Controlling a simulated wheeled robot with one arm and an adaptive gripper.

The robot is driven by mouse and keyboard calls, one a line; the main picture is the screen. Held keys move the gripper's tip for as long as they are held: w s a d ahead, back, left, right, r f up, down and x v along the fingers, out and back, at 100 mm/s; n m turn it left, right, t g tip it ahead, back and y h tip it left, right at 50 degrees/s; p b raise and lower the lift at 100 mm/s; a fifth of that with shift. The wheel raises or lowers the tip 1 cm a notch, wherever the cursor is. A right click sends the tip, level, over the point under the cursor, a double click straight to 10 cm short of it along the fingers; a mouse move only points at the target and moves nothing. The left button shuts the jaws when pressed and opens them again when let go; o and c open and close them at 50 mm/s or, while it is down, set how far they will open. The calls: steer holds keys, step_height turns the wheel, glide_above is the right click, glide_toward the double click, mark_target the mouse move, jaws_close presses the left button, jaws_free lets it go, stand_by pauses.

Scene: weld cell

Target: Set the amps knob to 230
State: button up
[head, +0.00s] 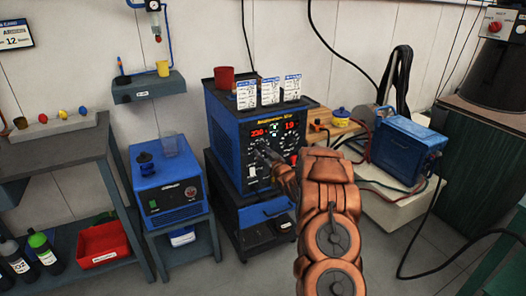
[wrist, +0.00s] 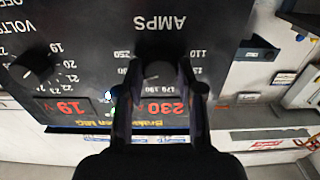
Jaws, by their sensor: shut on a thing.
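The blue and black welder (head: 226,150) stands with its dark front panel facing me. My gripper (head: 266,152) is at the left dial of the panel, under the red amps readout (head: 259,133), which shows 230. In the wrist view, which is upside down, my gripper (wrist: 160,85) is shut on the dark amps knob (wrist: 160,71), one finger on each side. The AMPS label (wrist: 160,23) and part of the number scale show around it. The amps readout (wrist: 168,107) is partly covered by a finger. The knob's pointer is hidden or too dark to tell.
The volts knob (wrist: 35,65) sits beside the amps knob, with its readout (wrist: 68,107) at 19. Several cards (head: 269,91) and a red cup (head: 224,77) stand on the welder. A smaller blue unit (head: 167,186) is to the left; a blue box (head: 408,145) and hoses are to the right.

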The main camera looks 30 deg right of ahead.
steer(key=shift+a, duration=0.1)
stand_by(0.3)
steer(key=o, duration=1.2)
steer(key=shift+c, duration=0.2)
steer(key=s+a, duration=0.1)
steer(key=s, duration=1.1)
